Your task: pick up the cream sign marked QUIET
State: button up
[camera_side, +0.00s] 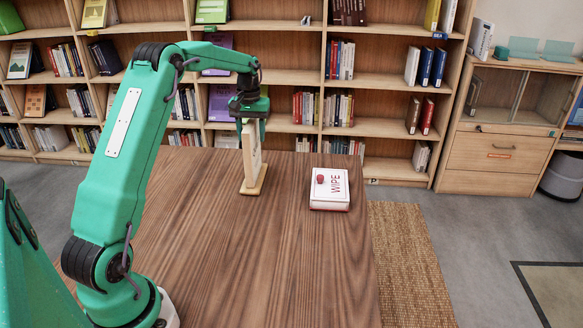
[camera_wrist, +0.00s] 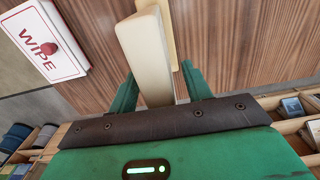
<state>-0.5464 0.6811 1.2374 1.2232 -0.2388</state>
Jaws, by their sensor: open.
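The cream sign (camera_side: 251,152) stands upright on a light wooden foot (camera_side: 254,186) on the table, seen nearly edge-on in the side view. Its lettering cannot be read from here. In the wrist view the sign (camera_wrist: 146,55) is a pale upright slab reaching down between my two fingers. My gripper (camera_side: 254,132) is above the table at the sign's top, pointing down. In the wrist view my gripper (camera_wrist: 158,88) is open, with one green finger on each side of the sign. Whether either finger touches it cannot be told.
A white box marked WIPE (camera_side: 329,188), with a red knob on top, lies on the table right of the sign; it also shows in the wrist view (camera_wrist: 42,42). The wooden table (camera_side: 240,260) is otherwise clear in front. Bookshelves (camera_side: 290,90) stand behind.

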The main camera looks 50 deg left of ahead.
aim_at(251, 122)
grip_shut()
jog(key=shift+r, duration=0.1)
jog(key=shift+r, duration=0.1)
jog(key=shift+r, duration=1.8)
jog(key=shift+d+r, duration=0.2)
jog(key=shift+r, duration=0.05)
jog(key=d+r, duration=0.6)
jog(key=d, duration=0.5)
jog(key=shift+d+r, duration=0.15)
jog(key=shift+r, duration=0.2)
jog(key=shift+f, duration=0.1)
